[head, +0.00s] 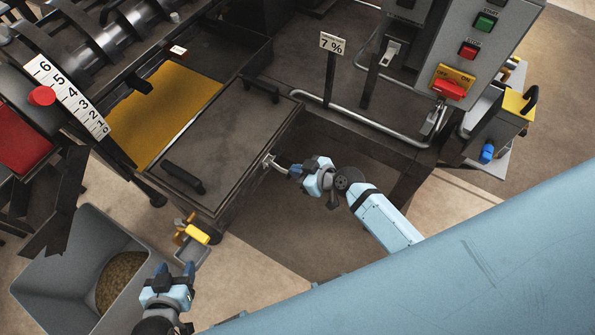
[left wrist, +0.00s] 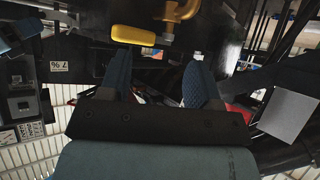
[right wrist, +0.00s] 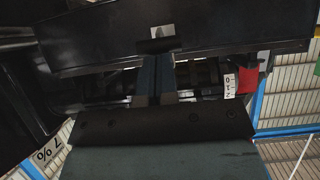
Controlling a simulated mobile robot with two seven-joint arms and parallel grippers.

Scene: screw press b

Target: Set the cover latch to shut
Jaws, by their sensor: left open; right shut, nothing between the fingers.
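My left gripper (head: 175,270) is open and empty, below a yellow-handled valve (head: 192,236). Its spread fingers show in the left wrist view (left wrist: 160,75).
A grey bin (head: 60,235) with brown material stands at the lower left. A bent metal rail (head: 350,118) and a 7 % sign (head: 332,43) are behind my right gripper. A control box with a red switch (head: 449,89) stands at the upper right.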

